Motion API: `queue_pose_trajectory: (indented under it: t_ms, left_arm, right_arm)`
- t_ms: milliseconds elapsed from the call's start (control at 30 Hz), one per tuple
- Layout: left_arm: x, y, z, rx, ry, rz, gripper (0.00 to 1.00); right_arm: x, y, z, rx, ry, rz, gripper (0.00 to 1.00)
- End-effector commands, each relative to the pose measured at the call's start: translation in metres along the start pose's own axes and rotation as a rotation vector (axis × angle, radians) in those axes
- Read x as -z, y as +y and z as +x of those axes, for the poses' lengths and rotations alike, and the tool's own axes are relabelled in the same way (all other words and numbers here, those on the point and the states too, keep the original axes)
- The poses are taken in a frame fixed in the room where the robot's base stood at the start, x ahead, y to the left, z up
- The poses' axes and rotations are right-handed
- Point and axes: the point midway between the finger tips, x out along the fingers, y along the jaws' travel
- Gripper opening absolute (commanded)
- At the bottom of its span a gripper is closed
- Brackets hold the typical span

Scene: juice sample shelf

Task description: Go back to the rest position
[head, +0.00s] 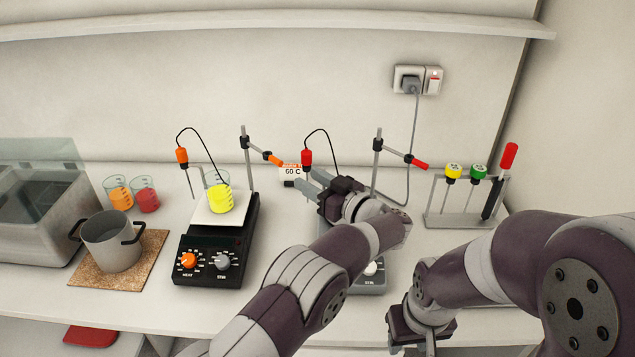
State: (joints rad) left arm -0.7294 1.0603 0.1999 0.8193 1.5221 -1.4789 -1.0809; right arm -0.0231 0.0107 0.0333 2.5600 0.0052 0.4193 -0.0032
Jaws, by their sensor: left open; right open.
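My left gripper (308,182) reaches over the right-hand stirrer plate, its grey fingers apart near the 60 C label (292,170). I see nothing clearly held between them. My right gripper (425,345) is low at the bottom edge, in front of the counter, its fingers partly cut off by the frame. The right-hand stirrer plate (370,281) is mostly hidden by my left arm. A beaker of yellow liquid (219,198) stands on the left hot plate (208,247).
A metal pot (110,243) stands on a cork mat (146,270); beakers of orange (120,199) and red (146,199) liquid stand behind it. A tool rack (455,220) is at the right. Probe stands (247,160) (376,160) and cables rise behind the plates.

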Motion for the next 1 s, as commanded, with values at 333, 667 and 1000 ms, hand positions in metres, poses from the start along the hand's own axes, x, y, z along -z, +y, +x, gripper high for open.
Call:
queue_pose_trajectory:
  t_ms: [333,667,1000]
  left_arm:
    - [0.012,0.003,0.015,-0.051,0.012,-0.015,0.42]
    - [0.016,-0.103,0.069,-0.761,-0.454,0.137,0.42]
    - [-0.083,-0.355,-0.058,-0.659,-1.208,0.445,0.42]
  right_arm:
    - [0.0,0.0,0.0,0.0,0.0,0.0,0.43]
    - [0.0,0.0,0.0,0.0,0.0,0.0,0.43]
    - [0.0,0.0,0.0,0.0,0.0,0.0,0.43]
